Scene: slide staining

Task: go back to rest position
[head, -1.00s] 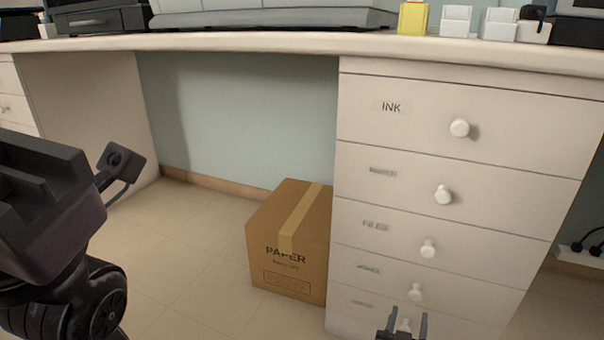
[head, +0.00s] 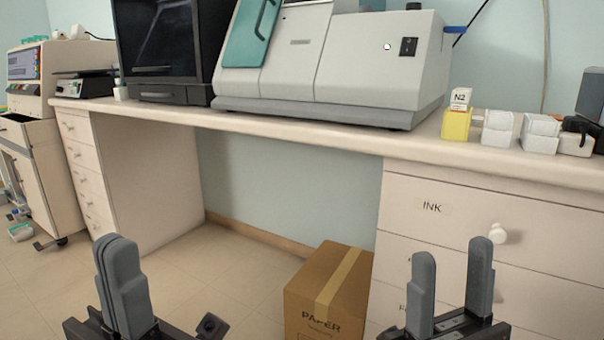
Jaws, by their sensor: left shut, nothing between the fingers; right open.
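My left gripper (head: 124,285) is at the lower left of the head view, its fingers pointing up and pressed together with nothing between them. My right gripper (head: 450,292) is at the lower right, its two fingers apart and empty. It is in front of the drawer cabinet (head: 403,191), whose top drawer is labelled INK. Both grippers appear below the level of the desk top (head: 300,138). Neither is seen touching anything.
A cardboard box (head: 300,292) marked PAPER stands on the floor under the desk. A large white machine (head: 350,65), a yellow box (head: 456,124) and several white holders (head: 497,128) stand on the desk. A cart (head: 35,150) is at the far left.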

